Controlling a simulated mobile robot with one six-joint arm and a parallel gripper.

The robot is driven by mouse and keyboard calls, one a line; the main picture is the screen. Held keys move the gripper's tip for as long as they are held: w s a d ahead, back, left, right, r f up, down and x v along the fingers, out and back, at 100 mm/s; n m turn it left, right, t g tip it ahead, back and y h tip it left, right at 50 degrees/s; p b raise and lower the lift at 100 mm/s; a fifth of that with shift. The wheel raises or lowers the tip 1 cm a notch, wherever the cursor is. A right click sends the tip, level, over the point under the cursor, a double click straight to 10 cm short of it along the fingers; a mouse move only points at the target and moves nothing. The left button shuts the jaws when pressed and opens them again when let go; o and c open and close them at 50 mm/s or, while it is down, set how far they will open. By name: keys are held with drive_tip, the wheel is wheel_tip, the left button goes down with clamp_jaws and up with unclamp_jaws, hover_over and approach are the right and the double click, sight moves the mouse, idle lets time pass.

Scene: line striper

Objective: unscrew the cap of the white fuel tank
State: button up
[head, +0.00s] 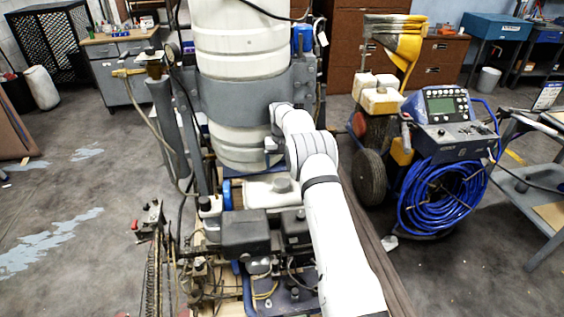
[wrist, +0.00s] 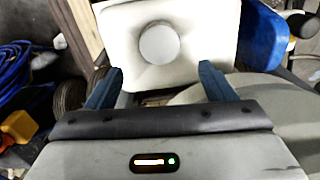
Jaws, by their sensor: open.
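The white fuel tank (head: 256,197) sits low in the machine, below the large white drum in the head view. Its round grey cap (head: 282,184) is on top of the tank. In the wrist view the cap (wrist: 165,43) shows as a pale grey disc on the white tank (wrist: 210,30). My gripper (wrist: 161,69) is open and empty, its two blue fingers apart. The cap lies beyond the fingertips, between their lines and not touched by them. In the head view my gripper (head: 272,148) is above the tank, small and partly hidden by my wrist.
The large white drum (head: 242,50) with its grey band (head: 235,102) stands close behind my wrist. A black engine part (head: 245,232) lies in front of the tank. A blue part (wrist: 262,38) is beside the tank. A blue hose coil (head: 445,200) stands at right.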

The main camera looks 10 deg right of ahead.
sight(281, 183)
drive_tip(key=shift+f+b, duration=2.6)
drive_tip(key=shift+f, duration=2.35)
drive_tip(key=shift+c, duration=0.6)
drive_tip(key=c, duration=0.9)
drive_tip(key=shift+n+b, duration=0.7)
drive_tip(key=shift+n, duration=1)
drive_tip(key=shift+n+b, duration=0.3)
drive_tip(key=shift+n, duration=0.8)
drive_tip(key=shift+r+n, duration=0.1)
drive_tip(key=shift+n, duration=0.6)
drive_tip(key=n, duration=0.3)
drive_tip(key=shift+b, duration=0.3)
